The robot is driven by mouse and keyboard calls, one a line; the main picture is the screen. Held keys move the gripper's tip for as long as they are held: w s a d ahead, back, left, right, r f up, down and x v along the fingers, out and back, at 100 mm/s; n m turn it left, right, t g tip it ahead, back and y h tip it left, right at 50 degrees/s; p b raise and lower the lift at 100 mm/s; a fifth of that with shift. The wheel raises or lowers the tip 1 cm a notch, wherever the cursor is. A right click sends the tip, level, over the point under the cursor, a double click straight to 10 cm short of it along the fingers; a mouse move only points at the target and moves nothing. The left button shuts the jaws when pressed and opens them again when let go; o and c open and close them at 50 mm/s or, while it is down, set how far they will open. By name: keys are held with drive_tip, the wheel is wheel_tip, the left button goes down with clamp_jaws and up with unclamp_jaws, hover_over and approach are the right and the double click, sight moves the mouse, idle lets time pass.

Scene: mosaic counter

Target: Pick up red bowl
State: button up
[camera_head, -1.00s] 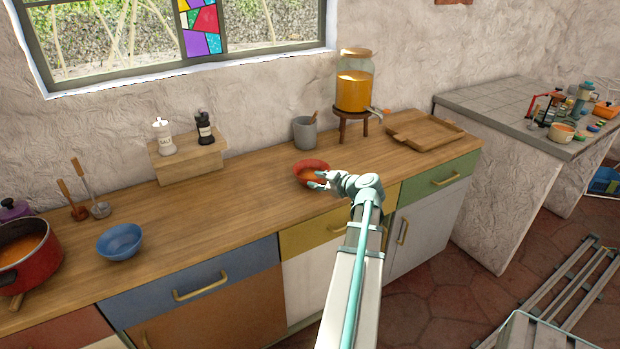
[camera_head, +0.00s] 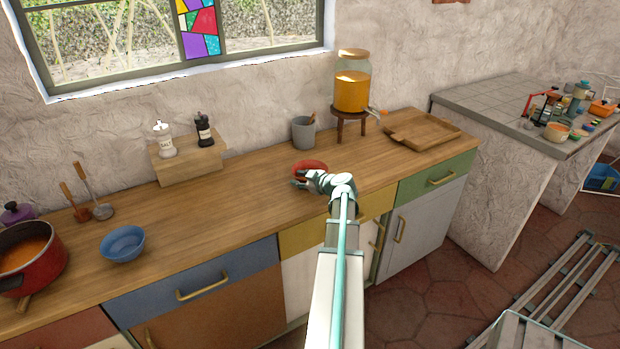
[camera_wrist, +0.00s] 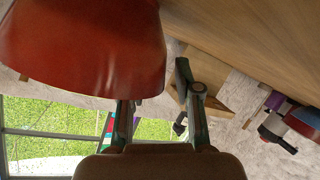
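In the wrist view the red bowl (camera_wrist: 80,50) fills the upper left, very close. My gripper (camera_wrist: 154,85) has its two fingers apart there. The left finger's tip is hidden by the bowl's rim; the right finger stands clear beside the bowl. I cannot tell whether either finger touches the bowl.
On the wooden counter (camera_head: 225,205) are a blue bowl (camera_head: 123,243), a red pot (camera_head: 38,265), a small shelf (camera_head: 190,165) with two shakers, a grey cup (camera_head: 303,134), a juice dispenser (camera_head: 352,90) and a wooden tray (camera_head: 422,132). The counter's middle is clear.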

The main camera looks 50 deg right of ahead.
clamp_jaws()
drive_tip(key=shift+r, duration=0.1)
idle(0.3)
